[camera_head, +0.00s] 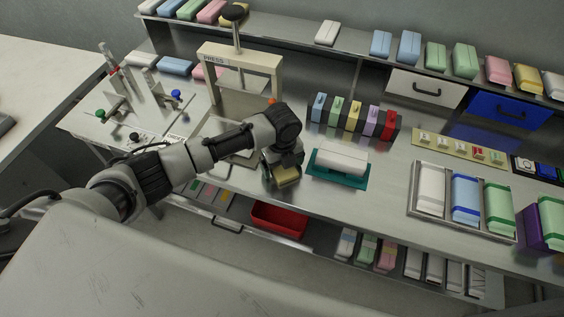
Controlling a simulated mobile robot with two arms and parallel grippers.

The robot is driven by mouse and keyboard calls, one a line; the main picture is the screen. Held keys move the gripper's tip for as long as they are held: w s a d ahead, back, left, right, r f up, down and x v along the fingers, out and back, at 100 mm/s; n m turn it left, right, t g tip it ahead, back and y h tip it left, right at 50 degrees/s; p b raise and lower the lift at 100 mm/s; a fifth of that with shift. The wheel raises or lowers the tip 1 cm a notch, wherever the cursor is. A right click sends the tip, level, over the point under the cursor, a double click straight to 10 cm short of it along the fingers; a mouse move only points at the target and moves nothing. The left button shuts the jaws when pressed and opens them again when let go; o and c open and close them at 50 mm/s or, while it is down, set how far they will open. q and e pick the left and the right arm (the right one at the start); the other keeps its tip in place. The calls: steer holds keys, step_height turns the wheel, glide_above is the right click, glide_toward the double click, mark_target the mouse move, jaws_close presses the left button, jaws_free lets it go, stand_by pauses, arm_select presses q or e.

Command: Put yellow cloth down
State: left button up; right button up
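My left gripper (283,168) reaches over the bench from the left and points down. The fingers are small and partly hidden by the wrist, so the grip is seen only in part. I cannot tell whether the cloth touches the bench. My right gripper is out of view.
A press (240,60) stands behind my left arm. A row of coloured holders (352,117) is behind the teal tray. A metal tray (462,230) with white, blue and green bundles is at right. A red bin (278,220) sits on the lower shelf. Bare bench lies right of the teal tray.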

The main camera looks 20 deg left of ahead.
arm_select(q)
steer(key=shift+r, duration=0.15)
step_height(320, 180, up, 12)
steer(key=shift+b, duration=0.3)
stand_by(0.6)
